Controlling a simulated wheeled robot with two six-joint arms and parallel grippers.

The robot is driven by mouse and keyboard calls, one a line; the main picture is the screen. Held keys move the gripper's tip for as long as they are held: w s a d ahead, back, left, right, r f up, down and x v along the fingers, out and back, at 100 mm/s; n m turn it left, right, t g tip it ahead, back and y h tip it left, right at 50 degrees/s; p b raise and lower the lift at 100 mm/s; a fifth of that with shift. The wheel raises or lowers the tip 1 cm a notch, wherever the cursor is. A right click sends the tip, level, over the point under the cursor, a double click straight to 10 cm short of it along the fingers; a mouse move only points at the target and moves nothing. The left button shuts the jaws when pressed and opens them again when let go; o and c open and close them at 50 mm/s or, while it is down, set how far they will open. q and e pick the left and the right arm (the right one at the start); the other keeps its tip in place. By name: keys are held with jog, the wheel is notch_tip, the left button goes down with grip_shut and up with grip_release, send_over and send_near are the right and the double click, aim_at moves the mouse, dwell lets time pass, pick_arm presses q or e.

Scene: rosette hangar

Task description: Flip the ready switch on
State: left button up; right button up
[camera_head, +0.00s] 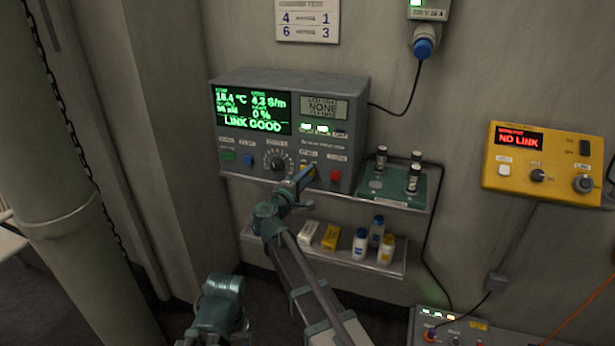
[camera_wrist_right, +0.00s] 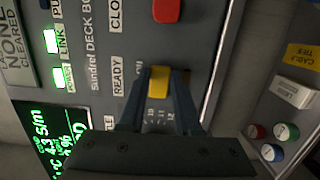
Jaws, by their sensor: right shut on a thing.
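The grey deck box (camera_head: 355,95) sits on a wall shelf, its green screen reading "LINK GOOD". Its ready switch is a small yellow piece low on the front, between a dial and a red button. In the right wrist view the yellow switch (camera_wrist_right: 158,82) stands beside the "READY" label. My right gripper (camera_head: 303,177) reaches the panel there; in the wrist view its two dark fingers (camera_wrist_right: 159,88) are shut on the switch from both sides. The fingers partly hide the markings, so I cannot tell the switch's position. A teal left-arm part shows at the bottom; its fingers are not visible.
The red button (camera_head: 335,175) and dial (camera_head: 275,160) are close beside my right gripper. A green tray (camera_head: 388,192) with dark vials stands right of the box. Bottles (camera_head: 360,243) and small cartons stand on the lower shelf. A yellow "NO LINK" box (camera_head: 555,150) hangs at right.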

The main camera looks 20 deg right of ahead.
grip_shut()
jog(key=shift+s+d+n+t+y, duration=0.25)
jog(key=shift+n+t+y, duration=0.25)
jog(key=shift+y, duration=0.1)
jog(key=shift+w+d+n+t+y, duration=0.1)
jog(key=shift+n+t+y, duration=0.45)
jog(key=shift+y, duration=0.25)
jog(key=o, duration=0.9)
grip_release()
jog(key=v, duration=1.3)
jog(key=shift+s+a, duration=0.3)
jog(key=shift+d, duration=0.1)
